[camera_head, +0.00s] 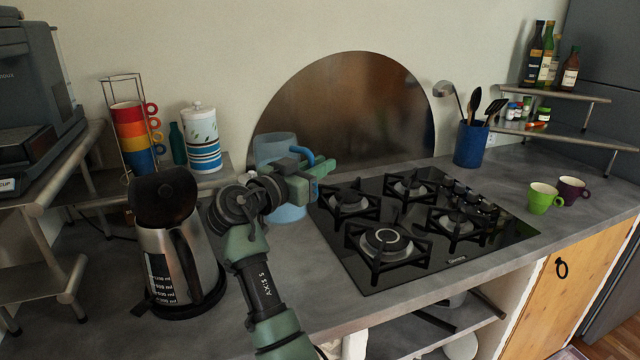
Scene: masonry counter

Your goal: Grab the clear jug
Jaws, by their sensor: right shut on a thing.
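The clear jug (273,148) is bluish and see-through. It stands upright on the counter just left of the hob, and its blue handle points right. My right gripper (318,172) is at the handle, in front of the jug, and is shut on it. My gripper and wrist hide the middle of the jug; its upper part and base show above and below them. My left gripper is out of view.
A steel kettle (178,255) with its lid raised stands left of my arm. The black gas hob (400,230) lies to the right. Stacked cups (135,135) and a striped canister (202,145) are behind. Green (541,197) and purple (572,190) mugs stand far right.

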